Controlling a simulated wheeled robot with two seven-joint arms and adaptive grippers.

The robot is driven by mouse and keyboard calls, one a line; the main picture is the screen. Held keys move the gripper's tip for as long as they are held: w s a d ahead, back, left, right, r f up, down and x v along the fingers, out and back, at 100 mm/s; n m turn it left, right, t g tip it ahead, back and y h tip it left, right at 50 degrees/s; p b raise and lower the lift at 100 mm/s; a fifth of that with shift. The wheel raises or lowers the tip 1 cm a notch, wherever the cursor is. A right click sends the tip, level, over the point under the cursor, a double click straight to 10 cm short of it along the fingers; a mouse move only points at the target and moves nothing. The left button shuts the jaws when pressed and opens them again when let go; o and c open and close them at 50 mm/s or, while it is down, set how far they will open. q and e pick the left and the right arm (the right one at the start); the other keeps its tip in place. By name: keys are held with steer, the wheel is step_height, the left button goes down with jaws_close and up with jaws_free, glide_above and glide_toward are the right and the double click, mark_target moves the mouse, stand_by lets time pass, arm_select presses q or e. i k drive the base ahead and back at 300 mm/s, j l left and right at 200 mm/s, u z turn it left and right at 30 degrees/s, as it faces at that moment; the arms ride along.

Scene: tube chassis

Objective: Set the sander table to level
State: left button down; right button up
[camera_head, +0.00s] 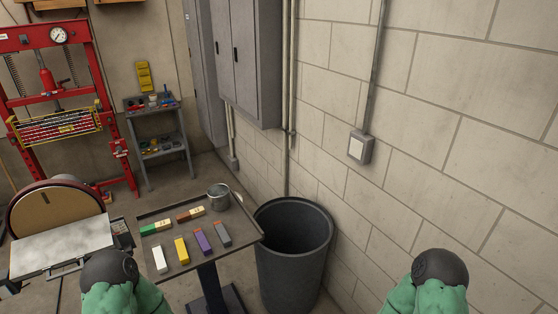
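The disc sander (52,207) stands at the left edge, with a round tan disc in a dark red rim. Its pale flat sander table (62,249) sits in front of the disc. The table looks slightly tilted in the picture, but I cannot tell its true angle. Part of its underside is hidden, and its lower right lies near my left arm. My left arm enters at the bottom beside the sander, and my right arm enters at the bottom right in front of the wall. Only their green and black links show; neither gripper is visible.
A small tray stand (150,215) holds several coloured blocks and a metal cup (219,196). A dark bin (293,251) stands right of it, by the block wall. A red press (60,100), a tool cart (158,140) and grey cabinets (243,60) stand behind.

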mark_target(44, 252)
steer(key=u, duration=1.75)
